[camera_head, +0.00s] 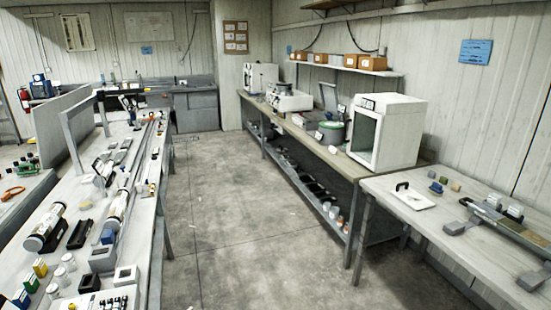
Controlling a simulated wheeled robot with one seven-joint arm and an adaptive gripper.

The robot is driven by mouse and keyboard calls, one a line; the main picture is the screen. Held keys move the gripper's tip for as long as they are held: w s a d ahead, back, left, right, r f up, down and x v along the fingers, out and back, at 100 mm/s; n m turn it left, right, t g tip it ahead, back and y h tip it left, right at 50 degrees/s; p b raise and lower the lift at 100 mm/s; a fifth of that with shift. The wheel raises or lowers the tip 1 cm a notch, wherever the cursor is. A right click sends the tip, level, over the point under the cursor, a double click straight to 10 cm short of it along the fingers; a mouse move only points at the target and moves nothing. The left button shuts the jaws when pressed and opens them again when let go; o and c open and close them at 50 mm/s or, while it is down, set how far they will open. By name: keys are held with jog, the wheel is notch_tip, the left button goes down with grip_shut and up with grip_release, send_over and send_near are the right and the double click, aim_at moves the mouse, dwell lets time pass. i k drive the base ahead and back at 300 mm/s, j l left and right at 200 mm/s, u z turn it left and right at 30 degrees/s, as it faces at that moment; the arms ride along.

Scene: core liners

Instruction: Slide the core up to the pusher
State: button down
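My gripper is not in view. On the long left bench, a pale cylinder with dark end caps (46,224), which looks like a core liner, lies near the left edge. A second similar cylinder (118,205) lies to its right, in line with a long narrow rail (138,160) running toward the far end. I cannot tell which part is the pusher, or whether a core lies in the trough.
The left bench (148,265) is crowded with small boxes, jars and black holders. The right table (410,226) holds a white board with a black handle (411,197). A white open-fronted cabinet (387,132) stands on the middle bench. The concrete floor (235,215) between is clear.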

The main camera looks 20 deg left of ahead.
aim_at(115, 215)
jog(key=i+j+u, duration=0.35)
jog(key=i+u, duration=0.15)
jog(key=i, duration=0.15)
jog(key=i+u, duration=0.45)
jog(key=i, duration=0.2)
jog(key=i+l+u, duration=0.15)
jog(key=i+u, duration=0.35)
jog(key=i, duration=0.2)
jog(key=i+u, duration=0.15)
jog(key=i, duration=0.5)
jog(key=i+u, duration=0.2)
jog(key=i, duration=0.45)
jog(key=i+l+u, duration=0.15)
jog(key=i, duration=0.5)
jog(key=i+j+u, duration=0.2)
jog(key=i+u, duration=0.15)
jog(key=i, duration=0.25)
